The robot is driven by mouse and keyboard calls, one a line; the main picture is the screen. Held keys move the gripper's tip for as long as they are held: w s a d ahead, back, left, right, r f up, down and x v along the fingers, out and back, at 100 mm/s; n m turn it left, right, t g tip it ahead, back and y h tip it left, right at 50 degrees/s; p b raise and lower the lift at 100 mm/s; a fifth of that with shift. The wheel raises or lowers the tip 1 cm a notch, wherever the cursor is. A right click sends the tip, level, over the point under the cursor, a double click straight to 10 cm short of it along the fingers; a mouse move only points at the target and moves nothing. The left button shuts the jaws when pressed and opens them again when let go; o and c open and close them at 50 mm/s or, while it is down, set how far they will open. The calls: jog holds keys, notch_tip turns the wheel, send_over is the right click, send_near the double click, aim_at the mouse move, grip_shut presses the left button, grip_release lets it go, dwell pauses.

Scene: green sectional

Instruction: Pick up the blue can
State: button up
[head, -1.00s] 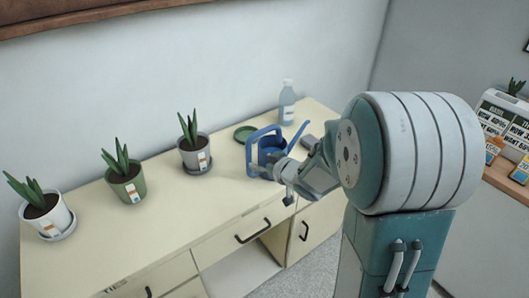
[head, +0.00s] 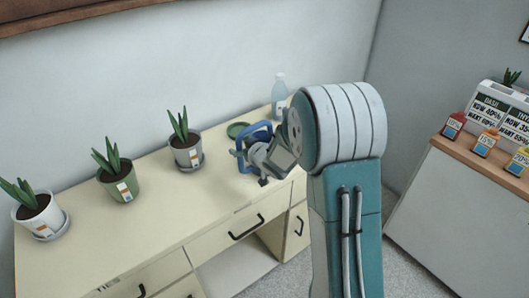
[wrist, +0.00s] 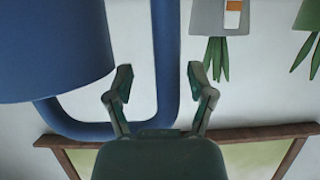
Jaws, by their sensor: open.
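The blue can (head: 241,157) is a watering can with a looped handle, standing on the cream desk (head: 150,240). My gripper (head: 260,165) is in front of it and hides much of its body in the head view. In the wrist view, which looks upside down, the can's blue body (wrist: 55,50) fills the upper left. Its handle bar runs down the middle and curves left below. My gripper (wrist: 160,82) is open there, with one finger on each side of the bar in the picture. I see no contact, and the depth between fingers and bar is unclear.
Several potted plants stand left of the can; the nearest is in a grey pot (head: 187,155). The wall rises behind the desk. A counter with bottles (head: 487,142) stands at right.

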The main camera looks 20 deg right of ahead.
jog(key=shift+a, duration=0.15)
jog(key=c, duration=0.6)
jog(key=shift+a, duration=0.15)
grip_shut()
jog(key=shift+a+r, duration=0.1)
jog(key=shift+a, duration=0.15)
jog(key=shift+d, duration=0.15)
